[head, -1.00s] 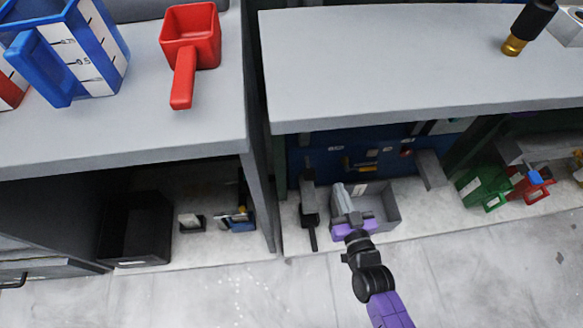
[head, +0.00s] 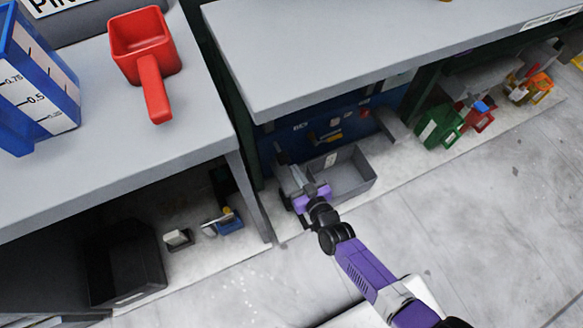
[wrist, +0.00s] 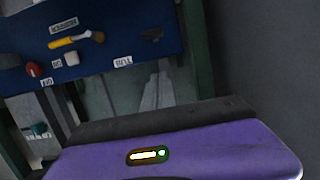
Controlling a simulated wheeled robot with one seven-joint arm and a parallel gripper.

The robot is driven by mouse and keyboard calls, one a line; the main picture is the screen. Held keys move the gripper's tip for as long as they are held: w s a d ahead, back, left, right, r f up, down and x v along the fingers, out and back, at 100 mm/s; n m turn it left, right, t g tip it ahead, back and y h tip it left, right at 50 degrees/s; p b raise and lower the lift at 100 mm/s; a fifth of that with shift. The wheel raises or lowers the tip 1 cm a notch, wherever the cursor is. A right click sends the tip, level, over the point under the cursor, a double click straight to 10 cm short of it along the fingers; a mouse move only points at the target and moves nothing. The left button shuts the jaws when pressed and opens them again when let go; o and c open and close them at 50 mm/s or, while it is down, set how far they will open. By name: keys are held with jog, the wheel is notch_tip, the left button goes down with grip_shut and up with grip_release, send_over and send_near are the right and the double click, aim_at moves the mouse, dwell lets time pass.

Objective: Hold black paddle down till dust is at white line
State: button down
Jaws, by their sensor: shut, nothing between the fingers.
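My gripper (head: 291,178) is low under the right bench in the head view, in front of the blue panel. Its grey fingers are shut with nothing seen between them. In the wrist view my purple gripper body (wrist: 190,150) fills the bottom and the fingertips are hidden. I can make out neither the dust nor the white line.
The open grey bin (head: 362,196) stands right of my gripper. The bench top (head: 330,60) overhangs it, with a bench leg (head: 249,200) to the left. Green (head: 440,126) and red containers stand farther right. The front floor is clear.

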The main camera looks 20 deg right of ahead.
jog(key=b, duration=0.7)
send_over(285, 163)
notch_tip(285, 163, down, 3)
jog(key=shift+w+r, duration=0.1)
jog(key=shift+r, duration=0.05)
jog(key=shift+f+b, duration=0.85)
jog(key=shift+f, duration=0.1)
jog(key=shift+f+b, duration=0.7)
jog(key=shift+f, duration=0.05)
jog(key=shift+f, duration=0.1)
